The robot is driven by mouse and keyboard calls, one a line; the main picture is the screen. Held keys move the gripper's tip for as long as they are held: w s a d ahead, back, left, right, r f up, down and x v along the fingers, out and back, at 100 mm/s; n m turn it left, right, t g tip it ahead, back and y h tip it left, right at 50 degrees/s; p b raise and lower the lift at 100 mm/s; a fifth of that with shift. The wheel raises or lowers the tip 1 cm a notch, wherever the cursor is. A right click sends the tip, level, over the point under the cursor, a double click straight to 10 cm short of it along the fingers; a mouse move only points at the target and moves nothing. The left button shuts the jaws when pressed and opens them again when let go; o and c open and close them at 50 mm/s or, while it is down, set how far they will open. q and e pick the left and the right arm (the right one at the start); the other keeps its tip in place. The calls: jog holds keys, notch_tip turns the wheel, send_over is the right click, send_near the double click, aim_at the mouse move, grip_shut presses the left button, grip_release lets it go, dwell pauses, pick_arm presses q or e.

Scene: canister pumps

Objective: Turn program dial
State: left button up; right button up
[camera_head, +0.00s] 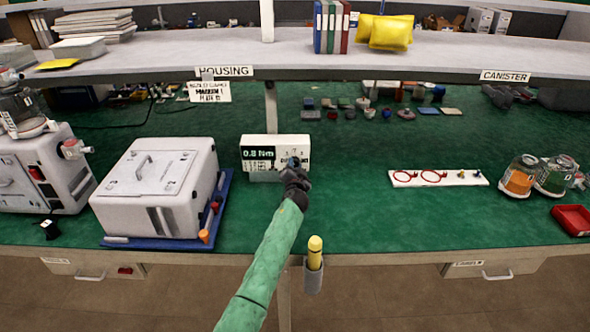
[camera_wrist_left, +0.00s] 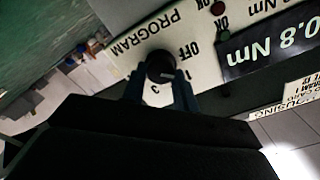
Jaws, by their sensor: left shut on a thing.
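A white control box (camera_head: 262,141) stands on the green bench mat, with a black display reading 0.8 Nm. The wrist view shows its panel upside down, with the display (camera_wrist_left: 265,42) and the words PROGRAM and OFF. The round black program dial (camera_wrist_left: 160,65) sits beside these labels; its pointer setting is hard to read. My left gripper (camera_head: 294,165) is at the right part of the box front and covers the dial in the head view. In the wrist view its fingers (camera_wrist_left: 159,88) lie on either side of the dial, shut on it. My right gripper is out of view.
A white housing unit (camera_head: 155,187) on a blue tray stands left of the box. A white strip with red rings (camera_head: 438,178) and jars (camera_head: 520,175) are at right. A shelf (camera_head: 400,52) runs above. The mat right of the box is mostly clear.

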pick_arm(q)
jog(key=shift+m, duration=0.3)
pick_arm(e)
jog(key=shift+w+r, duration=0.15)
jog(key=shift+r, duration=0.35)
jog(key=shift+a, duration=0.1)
pick_arm(q)
jog(key=o, duration=1)
jog(key=shift+c, duration=0.2)
jog(key=shift+s+f, duration=0.1)
jog(key=shift+s, duration=0.2)
jog(key=s+b, duration=0.1)
jog(key=s, duration=0.6)
jog(key=shift+b, duration=0.35)
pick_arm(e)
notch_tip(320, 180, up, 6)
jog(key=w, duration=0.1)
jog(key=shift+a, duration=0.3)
pick_arm(q)
jog(key=shift+s, duration=0.15)
